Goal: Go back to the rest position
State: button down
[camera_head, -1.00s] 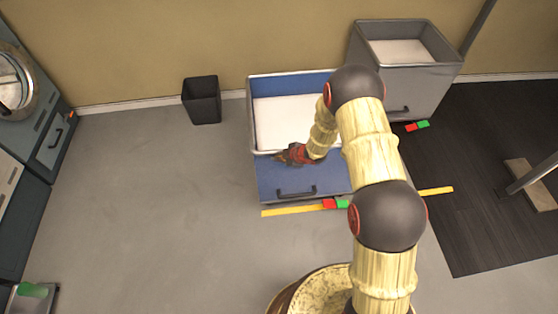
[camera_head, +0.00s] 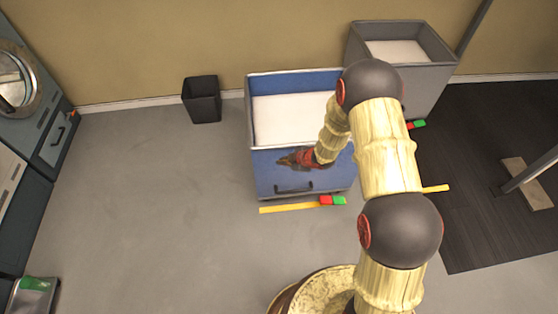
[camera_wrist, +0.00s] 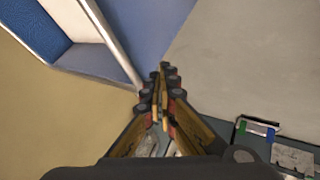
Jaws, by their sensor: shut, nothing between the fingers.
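My gripper (camera_head: 290,160) is in front of the upper front face of the blue bin (camera_head: 265,180), near its rim in the head view. In the wrist view my gripper (camera_wrist: 163,85) has its two fingers together with nothing between them. The bin's rim and blue walls (camera_wrist: 140,20) show close by at the upper left of the wrist view. I cannot tell whether the fingertips touch the bin. My arm hides the bin's right side in the head view.
A grey bin (camera_head: 425,85) stands at the back right and a small black bin (camera_head: 202,105) by the wall. A yellow floor strip (camera_head: 285,208) with a red and green marker (camera_head: 333,200) lies in front of the blue bin. Machines (camera_head: 30,100) line the left. Floor at left centre is clear.

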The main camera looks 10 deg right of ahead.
jog(key=shift+p+v, duration=0.35)
jog(key=shift+v, duration=1.3)
jog(key=shift+f, duration=0.1)
jog(key=s+d+f+m+g+h, duration=0.2)
jog(key=s+d+f+m+h, duration=0.15)
jog(key=s+d, duration=0.3)
jog(key=s+d+r+m+g+h, duration=0.3)
jog(key=s+d+r+m, duration=0.35)
jog(key=r, duration=0.35)
jog(key=s+a+r+m+t, duration=0.1)
jog(key=s+r, duration=0.5)
jog(key=r, duration=0.6)
jog(key=s+a+r+m+t+y, duration=0.1)
jog(key=s+a+r+m+t, duration=0.1)
jog(key=s+r, duration=0.5)
jog(key=s+a+r+m+t, duration=0.1)
jog(key=s+r, duration=0.5)
jog(key=r, duration=1)
jog(key=shift+s+a+r+m, duration=0.3)
jog(key=shift+a+m, duration=0.4)
jog(key=shift+m, duration=0.5)
